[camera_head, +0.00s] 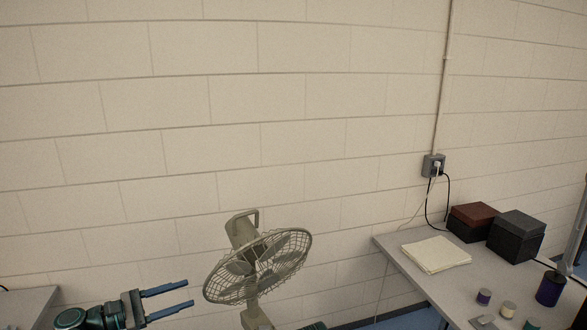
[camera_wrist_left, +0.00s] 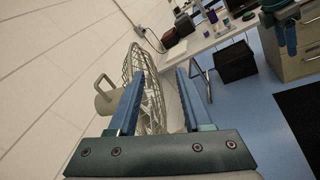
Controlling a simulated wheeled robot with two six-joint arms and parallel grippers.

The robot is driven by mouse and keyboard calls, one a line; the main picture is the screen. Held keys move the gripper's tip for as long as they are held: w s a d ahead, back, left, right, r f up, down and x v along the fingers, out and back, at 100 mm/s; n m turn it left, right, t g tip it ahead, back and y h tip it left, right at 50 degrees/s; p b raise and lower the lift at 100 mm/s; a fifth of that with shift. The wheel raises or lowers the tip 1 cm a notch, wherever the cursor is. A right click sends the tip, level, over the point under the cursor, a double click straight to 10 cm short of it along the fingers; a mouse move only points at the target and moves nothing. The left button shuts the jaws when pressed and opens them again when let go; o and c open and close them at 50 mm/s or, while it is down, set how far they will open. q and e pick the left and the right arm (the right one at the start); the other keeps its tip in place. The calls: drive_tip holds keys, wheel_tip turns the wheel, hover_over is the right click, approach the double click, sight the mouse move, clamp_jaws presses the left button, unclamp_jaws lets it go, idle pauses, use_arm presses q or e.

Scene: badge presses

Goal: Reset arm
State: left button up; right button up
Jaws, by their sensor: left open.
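My left gripper (camera_head: 168,299) comes in from the lower left in the head view, with its two blue fingers apart and nothing between them. In the left wrist view its fingers (camera_wrist_left: 157,95) are also spread and empty, pointing toward the fan. The left arm is held up in front of the block wall, to the left of the fan.
A grey fan (camera_head: 258,266) stands right of my left gripper. A table (camera_head: 415,275) at the right holds a paper stack (camera_head: 436,254), a red-brown box (camera_head: 471,222), a dark box (camera_head: 516,236) and several small cylinders. In the wrist view, a black bin (camera_wrist_left: 236,62) stands on blue floor (camera_wrist_left: 245,125).

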use_arm(q)
drive_tip(key=d+f+m+g+y, duration=0.2)
drive_tip(key=d+f+m+g, duration=0.2)
drive_tip(key=d+f, duration=0.4)
drive_tip(key=s+d+f+m+g+y, duration=0.5)
drive_tip(key=s+d+f+m+y, duration=0.7)
drive_tip(key=m, duration=0.6)
drive_tip(key=shift+s+d+f+g+y, duration=0.15)
drive_tip(key=shift+d+f+g+y, duration=0.3)
drive_tip(key=shift+y, duration=0.75)
drive_tip(key=shift+f, duration=0.15)
